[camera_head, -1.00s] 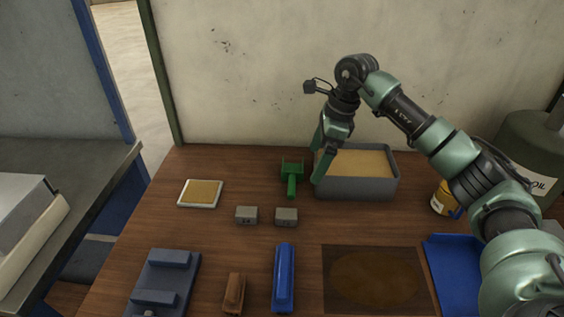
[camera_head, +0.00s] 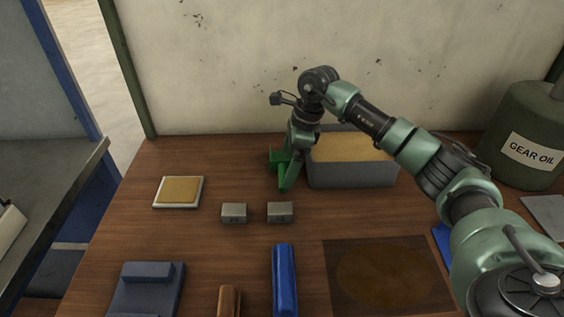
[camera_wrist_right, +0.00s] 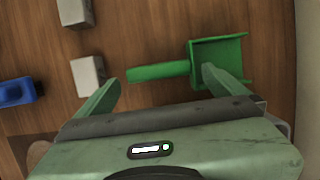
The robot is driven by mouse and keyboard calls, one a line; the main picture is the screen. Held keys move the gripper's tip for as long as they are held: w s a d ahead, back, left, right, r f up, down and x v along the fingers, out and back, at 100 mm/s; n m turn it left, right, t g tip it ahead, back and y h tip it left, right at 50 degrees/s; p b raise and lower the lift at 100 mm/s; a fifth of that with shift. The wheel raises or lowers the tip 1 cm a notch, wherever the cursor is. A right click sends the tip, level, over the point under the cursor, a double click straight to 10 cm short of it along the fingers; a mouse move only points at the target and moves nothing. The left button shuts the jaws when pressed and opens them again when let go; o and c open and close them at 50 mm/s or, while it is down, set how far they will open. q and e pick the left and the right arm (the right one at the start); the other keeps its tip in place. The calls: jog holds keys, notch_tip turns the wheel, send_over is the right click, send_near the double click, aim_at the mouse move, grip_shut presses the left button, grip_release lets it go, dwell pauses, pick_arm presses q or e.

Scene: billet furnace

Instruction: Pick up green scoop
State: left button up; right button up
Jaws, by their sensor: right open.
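The green scoop (camera_head: 274,160) lies on the wooden table, left of the grey bin, partly hidden behind my right gripper in the head view. In the right wrist view the whole scoop (camera_wrist_right: 160,71) shows, with its handle pointing left and its square pan at the right. My right gripper (camera_head: 285,186) is open and empty, low over the scoop. In the wrist view its fingertips (camera_wrist_right: 160,80) are apart, one near the handle's end and one overlapping the pan's near edge. I cannot tell whether they touch the scoop. My left gripper is out of view.
The grey bin (camera_head: 350,176) of sand-coloured material stands right beside the gripper. Two small metal blocks (camera_head: 280,212) lie in front. A blue bar (camera_head: 285,280), a brown stained mat (camera_head: 335,300) and a tray with a yellow pad (camera_head: 157,205) lie on the table. A gear oil drum (camera_head: 518,120) stands at right.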

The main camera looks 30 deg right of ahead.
aim_at(283, 173)
jog(key=x, duration=0.3)
jog(key=shift+f, duration=0.2)
jog(key=shift+r, duration=0.1)
jog(key=c, duration=1.2)
